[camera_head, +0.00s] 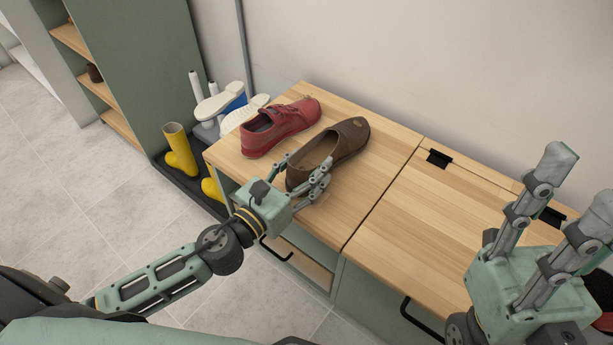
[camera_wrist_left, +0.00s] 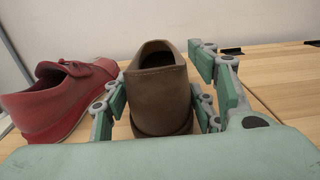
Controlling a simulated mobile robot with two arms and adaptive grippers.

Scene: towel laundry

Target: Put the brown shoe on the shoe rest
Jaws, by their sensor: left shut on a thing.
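The brown shoe (camera_head: 345,137) stands upright on the wooden bench top, its toe pointing away from me. My left gripper (camera_head: 303,175) is shut on its heel end, with fingers on both sides. In the left wrist view the heel of the brown shoe (camera_wrist_left: 160,95) sits between the green finger pads. A stand with white posts (camera_head: 196,85), which looks like the shoe rest, is on the floor left of the bench. White-soled shoes (camera_head: 220,103) are on it and partly hide it. My right gripper (camera_head: 581,180) is open and empty, raised over the bench's right side.
A red shoe (camera_head: 282,126) stands close left of the brown shoe. Yellow boots (camera_head: 179,150) stand on a dark floor tray (camera_head: 178,178) beside the bench. A green shelf cabinet (camera_head: 140,60) is behind them. The right bench top (camera_head: 440,225) is mostly clear.

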